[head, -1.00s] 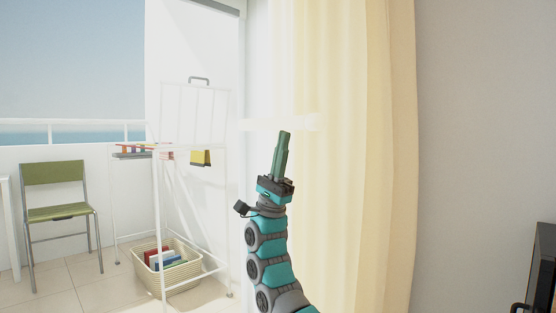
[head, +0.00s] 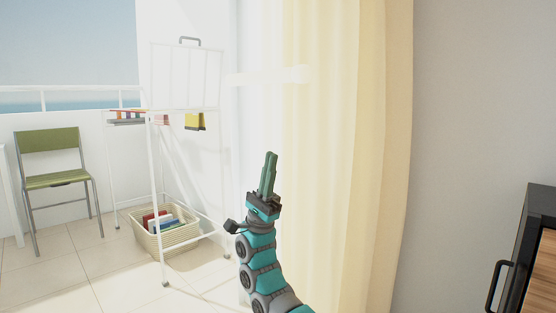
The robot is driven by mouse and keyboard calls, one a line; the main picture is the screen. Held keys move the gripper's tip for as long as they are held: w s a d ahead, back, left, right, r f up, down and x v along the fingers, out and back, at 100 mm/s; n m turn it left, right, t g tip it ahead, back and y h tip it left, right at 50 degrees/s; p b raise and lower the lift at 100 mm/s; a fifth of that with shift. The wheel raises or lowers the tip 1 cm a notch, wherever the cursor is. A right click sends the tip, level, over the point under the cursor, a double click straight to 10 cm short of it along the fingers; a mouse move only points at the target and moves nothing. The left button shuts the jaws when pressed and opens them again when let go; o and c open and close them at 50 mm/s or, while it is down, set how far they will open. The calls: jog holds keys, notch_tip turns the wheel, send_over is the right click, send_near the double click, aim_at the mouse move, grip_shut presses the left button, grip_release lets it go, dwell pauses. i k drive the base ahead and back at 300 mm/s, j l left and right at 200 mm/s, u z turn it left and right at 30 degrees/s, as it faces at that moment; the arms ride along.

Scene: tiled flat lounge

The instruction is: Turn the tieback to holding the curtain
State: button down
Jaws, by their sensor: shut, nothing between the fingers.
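The cream curtain (head: 345,170) hangs in long folds beside the grey wall, with a paler sheer part at its left. A pale, flat horizontal band (head: 268,76), which looks like the tieback, crosses the curtain's left part. It is faint against the bright cloth, and I cannot tell how it is fixed. My gripper (head: 269,155) points up in front of the sheer part, below the band and apart from it in the picture. Its green fingers are shut with nothing between them.
A white rack (head: 155,150) with a yellow cloth (head: 194,121) stands left of the curtain. A basket (head: 166,236) sits at its foot. A green chair (head: 52,160) is farther left. A dark-framed cabinet (head: 530,260) stands at the lower right. Tiled floor lies clear at lower left.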

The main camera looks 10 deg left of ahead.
aim_at(300, 74)
jog(key=k, duration=1)
